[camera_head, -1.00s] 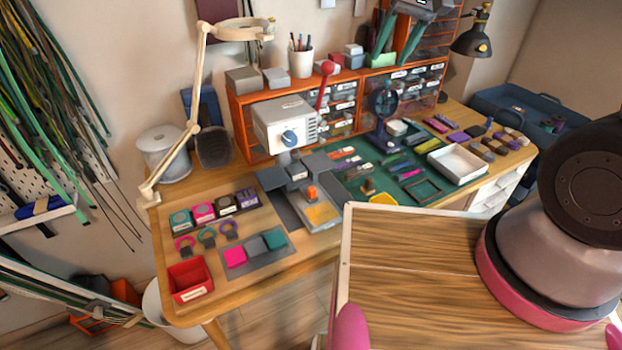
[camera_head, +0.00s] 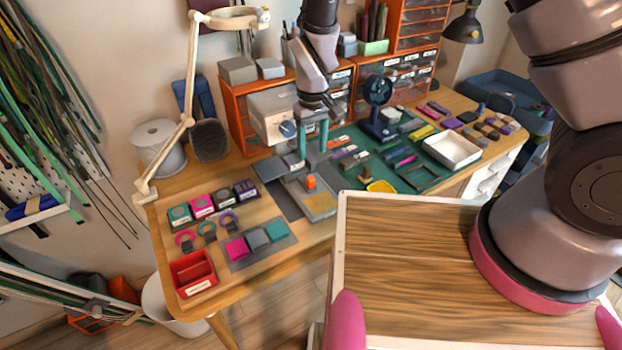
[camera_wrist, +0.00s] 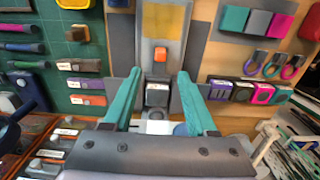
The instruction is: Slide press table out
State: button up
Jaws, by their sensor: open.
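The press (camera_head: 272,113) is a light grey box with a blue dial, standing at the back of the workbench. Its sliding table (camera_head: 318,201) is a grey plate with a yellow-tan pad and an orange knob (camera_head: 311,182), lying in front of the press; it also shows in the wrist view (camera_wrist: 162,44). My gripper (camera_head: 313,143) has teal fingers, open and empty, pointing down beside the press head above the rear of the table. In the wrist view the fingers (camera_wrist: 160,85) spread either side of a dark block, with the orange knob ahead of them. Contact cannot be told.
Orange drawer units (camera_head: 241,112) stand behind the press. A lamp arm (camera_head: 187,105) rises at the left. A red bin (camera_head: 193,273), small coloured blocks and rings lie at front left. A green mat with tools and a white tray (camera_head: 452,150) lie at right.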

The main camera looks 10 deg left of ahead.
aim_at(312, 179)
notch_tip(312, 179, down, 11)
jog(key=shift+f, duration=0.15)
jog(key=shift+s, duration=0.1)
dwell(0.4)
grip_shut()
